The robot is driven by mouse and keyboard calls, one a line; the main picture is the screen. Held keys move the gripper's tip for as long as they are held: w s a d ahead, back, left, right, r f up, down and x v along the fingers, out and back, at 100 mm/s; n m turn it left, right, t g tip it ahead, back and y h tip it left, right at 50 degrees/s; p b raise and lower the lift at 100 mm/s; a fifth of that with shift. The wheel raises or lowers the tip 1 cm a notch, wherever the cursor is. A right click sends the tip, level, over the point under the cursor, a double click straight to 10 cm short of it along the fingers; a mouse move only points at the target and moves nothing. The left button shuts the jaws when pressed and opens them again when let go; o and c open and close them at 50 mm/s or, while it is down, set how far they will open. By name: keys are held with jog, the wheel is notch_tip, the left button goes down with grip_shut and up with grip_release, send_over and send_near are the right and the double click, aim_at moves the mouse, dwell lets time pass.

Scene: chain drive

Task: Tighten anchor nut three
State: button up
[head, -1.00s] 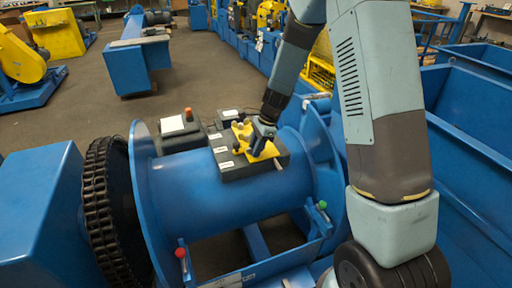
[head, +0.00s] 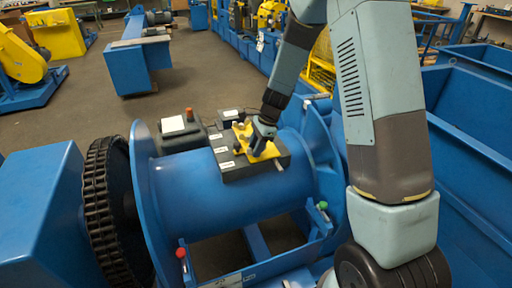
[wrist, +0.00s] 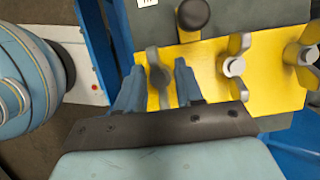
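A yellow plate (wrist: 210,70) carries a row of grey wing nuts in the wrist view. The left wing nut (wrist: 158,76) is darker and lies between the fingers of my gripper (wrist: 159,84), its wings running up and down the picture. The fingers stand apart with a gap on each side of it, so the gripper looks open. A middle wing nut (wrist: 234,66) and a right wing nut (wrist: 306,54) are outside the fingers. In the head view my gripper (head: 261,141) is at the yellow plate (head: 244,132). I cannot read which nut is number three.
The plate is on a dark box (head: 238,172) with white labels, atop a blue drum (head: 190,190). A black knob (wrist: 193,14) stands close above the fingers in the wrist view. A chain wheel (head: 108,210) is at left, and blue bins (head: 470,110) are at right.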

jog(key=v, duration=1.3)
jog(key=shift+r, duration=0.35)
jog(key=shift+d, duration=0.15)
jog(key=s+d+r+n+t+h, duration=0.1)
jog(key=s+d+r+n, duration=0.3)
jog(key=s, duration=0.5)
jog(key=s+d+r+n+t+h, duration=0.1)
jog(key=s+d+r+n+t, duration=0.2)
jog(key=s+r+n, duration=0.3)
jog(key=s+d+r+n+t+h, duration=0.2)
jog(key=s+d+r+n, duration=0.2)
jog(key=s, duration=1)
jog(key=shift+d+r+n, duration=0.4)
jog(key=shift+d+r, duration=0.3)
jog(key=shift+r, duration=1.1)
